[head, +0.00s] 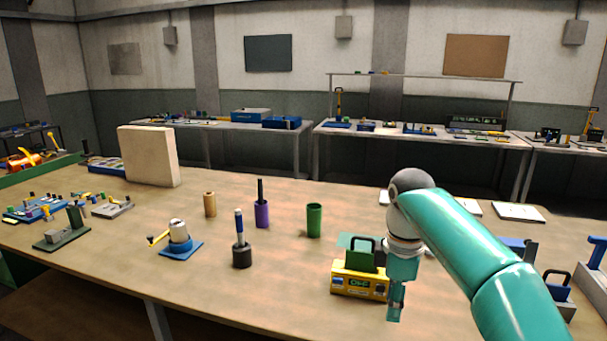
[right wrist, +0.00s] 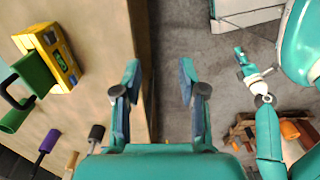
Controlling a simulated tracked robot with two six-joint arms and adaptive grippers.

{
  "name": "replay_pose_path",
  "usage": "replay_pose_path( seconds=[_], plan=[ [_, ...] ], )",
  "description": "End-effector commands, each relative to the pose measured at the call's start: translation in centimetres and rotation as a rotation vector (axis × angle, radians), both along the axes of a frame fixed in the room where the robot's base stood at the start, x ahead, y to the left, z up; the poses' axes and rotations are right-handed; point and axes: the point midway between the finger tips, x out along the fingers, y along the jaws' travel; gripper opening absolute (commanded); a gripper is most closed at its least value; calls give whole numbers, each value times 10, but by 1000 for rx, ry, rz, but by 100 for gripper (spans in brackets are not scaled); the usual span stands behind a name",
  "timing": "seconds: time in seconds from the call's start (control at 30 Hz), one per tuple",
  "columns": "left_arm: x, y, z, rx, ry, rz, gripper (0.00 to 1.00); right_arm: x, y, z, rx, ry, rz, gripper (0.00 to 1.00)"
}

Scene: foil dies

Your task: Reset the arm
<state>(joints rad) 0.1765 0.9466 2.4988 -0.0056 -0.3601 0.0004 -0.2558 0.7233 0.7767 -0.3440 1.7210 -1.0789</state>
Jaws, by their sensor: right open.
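My right gripper (head: 396,305) points down just right of the yellow box in the head view. In the right wrist view its two fingers (right wrist: 158,80) stand wide apart with nothing between them, over the table's front edge and the floor. My right arm (head: 480,260) comes in from the lower right. The head view does not show my left arm. In the right wrist view a teal arm at the right, which seems to be my left, ends in a small gripper (right wrist: 243,62); its jaws are too small to read.
The yellow box (head: 347,288) with a green block (head: 360,259) and dark handle is close to my right gripper. A green cup (head: 314,220), a purple cup (head: 262,214) and a dark holder (head: 242,257) stand on the wooden table (head: 200,310). A pale block (head: 148,155) stands farther back.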

Motion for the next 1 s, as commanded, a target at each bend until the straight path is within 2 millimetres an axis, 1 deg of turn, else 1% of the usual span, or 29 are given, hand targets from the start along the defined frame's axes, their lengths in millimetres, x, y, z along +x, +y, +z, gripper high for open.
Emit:
replay_pose_path(
  seconds=[0.17, 0.37, 0.47, 0.57, 0.6, 0.67, 0.7, 0.77, 0.8, 0.87, 0.9, 0.97, 1.0],
  plan=[
    [0, 0, 0, 0, 0, 0, 40, 10, 6, -35, 17, 4, -41, 41],
    [0, 0, 0, 0, -1, 0, 40, 18, 16, -88, 48, 8, -109, 41],
    [0, 0, 0, 0, 0, 0, 40, 19, 20, -120, 71, 13, -159, 41],
    [0, 0, 0, 0, 0, 0, 40, 16, 26, -160, 101, 23, -224, 41],
    [0, 0, 0, 0, 0, 0, 40, 13, 28, -178, 114, 30, -257, 41],
    [0, 0, 0, 0, 0, 0, 40, 5, 32, -208, 139, 42, -317, 41],
    [0, 0, 0, 0, 0, 0, 40, -3, 34, -231, 158, 52, -366, 41],
    [0, 0, 0, 0, 0, 0, 40, -19, 38, -268, 191, 72, -457, 41],
    [0, 0, 0, 0, 0, 0, 40, -34, 41, -292, 212, 84, -525, 41],
    [0, 0, 0, 0, 0, 0, 40, -58, 45, -325, 244, 105, -635, 41],
    [0, 0, 0, 0, 0, 0, 40, -76, 47, -344, 262, 120, -711, 41],
    [0, 0, 0, 0, 0, 0, 40, -105, 49, -370, 286, 141, -830, 41],
    [0, 0, 0, 0, 0, 0, 40, -126, 50, -384, 298, 157, -912, 41]
  ],
)
